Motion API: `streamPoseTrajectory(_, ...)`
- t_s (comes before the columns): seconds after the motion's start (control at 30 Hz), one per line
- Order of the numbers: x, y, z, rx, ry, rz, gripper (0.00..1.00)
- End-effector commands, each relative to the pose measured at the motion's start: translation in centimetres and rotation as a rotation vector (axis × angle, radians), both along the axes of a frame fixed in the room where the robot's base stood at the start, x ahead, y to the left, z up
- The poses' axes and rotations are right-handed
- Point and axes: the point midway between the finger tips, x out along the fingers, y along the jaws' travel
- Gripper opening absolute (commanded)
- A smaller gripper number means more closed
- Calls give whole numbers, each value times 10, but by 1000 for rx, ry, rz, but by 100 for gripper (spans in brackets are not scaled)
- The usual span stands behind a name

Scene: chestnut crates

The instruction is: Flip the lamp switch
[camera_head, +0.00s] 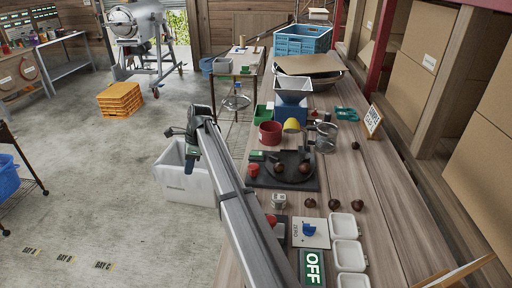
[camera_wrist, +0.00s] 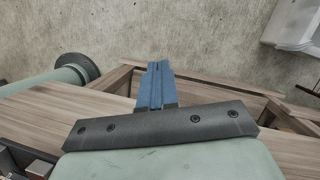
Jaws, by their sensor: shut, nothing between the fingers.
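A white plate with a blue switch (camera_head: 309,230) lies on the wooden bench near its front end. A dark green panel reading OFF (camera_head: 312,267) is just below it in the picture. The switch is not in the wrist view.
Loose chestnuts (camera_head: 333,204), a dark tray (camera_head: 287,182) and a red pot (camera_head: 270,134) lie farther along. A white bin (camera_head: 185,190) stands on the floor.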

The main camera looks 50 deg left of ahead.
Motion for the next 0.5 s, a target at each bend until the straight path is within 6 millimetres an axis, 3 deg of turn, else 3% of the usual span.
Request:
streamPoseTrajectory(0.03, 33, -3, 20, -6, -34, -35, 0)
streamPoseTrajectory(0.2, 125, -30, 77, -47, -145, -149, 0)
streamPoseTrajectory(0.3, 170, -48, 108, -70, -200, -211, 0)
streamPoseTrajectory(0.5, 230, -78, 151, -106, -274, -303, 0)
